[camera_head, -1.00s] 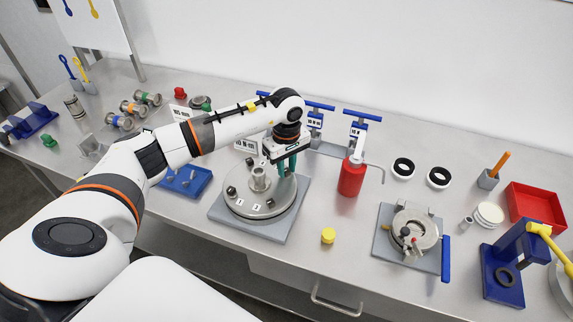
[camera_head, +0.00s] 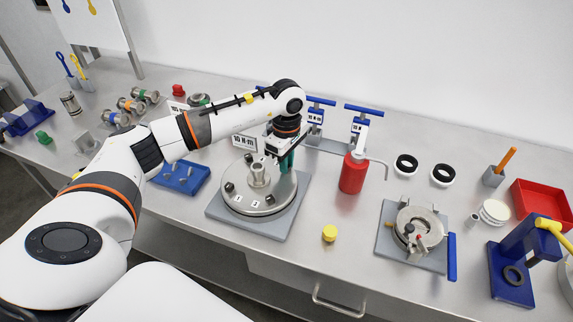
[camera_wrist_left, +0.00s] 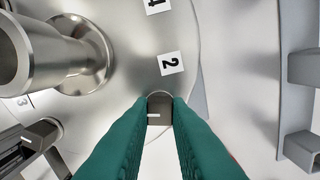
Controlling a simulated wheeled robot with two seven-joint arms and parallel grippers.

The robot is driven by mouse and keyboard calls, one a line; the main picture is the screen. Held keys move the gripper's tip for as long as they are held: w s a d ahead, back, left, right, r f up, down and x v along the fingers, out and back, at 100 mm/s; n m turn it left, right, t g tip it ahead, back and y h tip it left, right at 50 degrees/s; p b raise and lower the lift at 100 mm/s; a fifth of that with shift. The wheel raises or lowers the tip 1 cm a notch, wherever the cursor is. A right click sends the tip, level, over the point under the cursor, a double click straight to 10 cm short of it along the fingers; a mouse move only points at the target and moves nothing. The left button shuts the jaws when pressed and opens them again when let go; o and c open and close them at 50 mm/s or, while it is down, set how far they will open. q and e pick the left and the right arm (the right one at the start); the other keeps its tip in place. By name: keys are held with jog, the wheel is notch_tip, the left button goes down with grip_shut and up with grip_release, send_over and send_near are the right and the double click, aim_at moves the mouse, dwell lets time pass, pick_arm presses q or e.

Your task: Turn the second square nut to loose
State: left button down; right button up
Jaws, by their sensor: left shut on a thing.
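The round metal tank lid (camera_head: 242,206) lies on a grey square plate (camera_head: 230,223), with a central pipe stub (camera_head: 259,178) and square nuts around its rim. My left gripper (camera_head: 287,165) points down at the lid's far right edge. In the left wrist view its green fingers (camera_wrist_left: 160,112) are shut on a small dark square nut (camera_wrist_left: 159,106), right beside the label "2" (camera_wrist_left: 171,63). The fingers cover the nut's sides and hide it in the head view. Other nuts show at the lid's left (camera_head: 230,188) and front (camera_head: 270,199). My right gripper is out of view.
A red bottle (camera_head: 353,175) with a bent spout stands just right of the lid. Blue-handled clamps (camera_head: 316,118) stand behind. A yellow cap (camera_head: 329,233) lies in front and a blue tray (camera_head: 181,177) at left. A smaller round fixture (camera_head: 417,228) sits further right.

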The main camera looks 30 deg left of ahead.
pick_arm(q)
jog(key=shift+n+b, duration=0.3)
jog(key=shift+n, duration=0.3)
jog(key=c, duration=1.4)
grip_release()
jog(key=shift+o, duration=0.2)
jog(key=shift+r, duration=0.1)
notch_tip(320, 180, up, 12)
jog(key=b, duration=0.3)
